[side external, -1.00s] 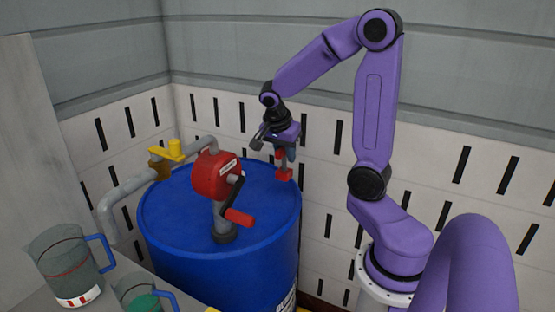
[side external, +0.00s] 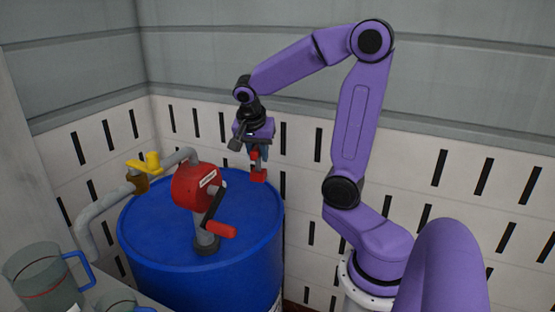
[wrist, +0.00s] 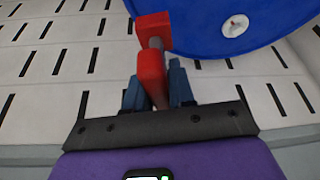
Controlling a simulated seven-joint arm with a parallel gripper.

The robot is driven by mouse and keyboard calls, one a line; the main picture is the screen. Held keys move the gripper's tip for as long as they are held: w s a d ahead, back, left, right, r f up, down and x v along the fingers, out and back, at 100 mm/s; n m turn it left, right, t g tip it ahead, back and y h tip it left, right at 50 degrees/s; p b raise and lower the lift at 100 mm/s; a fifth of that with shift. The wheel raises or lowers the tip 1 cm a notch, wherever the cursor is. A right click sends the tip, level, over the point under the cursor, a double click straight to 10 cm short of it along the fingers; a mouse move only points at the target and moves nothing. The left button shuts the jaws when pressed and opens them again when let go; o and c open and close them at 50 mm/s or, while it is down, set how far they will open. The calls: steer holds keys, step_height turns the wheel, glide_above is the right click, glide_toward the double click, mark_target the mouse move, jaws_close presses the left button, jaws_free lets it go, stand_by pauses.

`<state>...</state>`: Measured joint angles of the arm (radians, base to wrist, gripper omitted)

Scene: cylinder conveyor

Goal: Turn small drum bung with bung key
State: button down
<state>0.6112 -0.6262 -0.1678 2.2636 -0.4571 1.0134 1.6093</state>
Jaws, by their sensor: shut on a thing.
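My gripper (side external: 257,152) is shut on the red bung key (side external: 258,176), above the right-hand part of the drum's top in the side view. In the wrist view the key (wrist: 152,62) has a red handle between the dark blue fingers, a grey shaft and a red block at its far end. The small bung (wrist: 235,26) is a pale round fitting on the blue drum (wrist: 207,40), to the right of the key and apart from it. I cannot make out the small bung in the side view.
A red crank pump (side external: 195,188) stands on the blue drum (side external: 170,262), left of my gripper. A grey pipe (side external: 100,215) with a yellow valve handle (side external: 145,163) runs off left. A jug (side external: 40,275) stands front left. Slotted walls are behind.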

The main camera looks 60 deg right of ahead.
steer(key=w+d+f+n+t, duration=0.1)
steer(key=w+d+n, duration=0.1)
steer(key=w, duration=0.5)
steer(key=w+d+f+n, duration=0.2)
steer(key=w+d+n, duration=0.1)
steer(key=w, duration=0.4)
steer(key=w+d+f+n+t+y, duration=0.1)
steer(key=w+d+n, duration=0.1)
steer(key=w, duration=0.5)
steer(key=shift+w+d+f+n+t, duration=0.3)
steer(key=shift+w+d+f, duration=0.05)
steer(key=shift+d, duration=0.55)
steer(key=shift+f, duration=2.7)
steer(key=shift+f, duration=1.2)
steer(key=m+g, duration=0.1)
steer(key=m, duration=0.2)
steer(key=shift+h, duration=0.3)
steer(key=shift+s, duration=0.1)
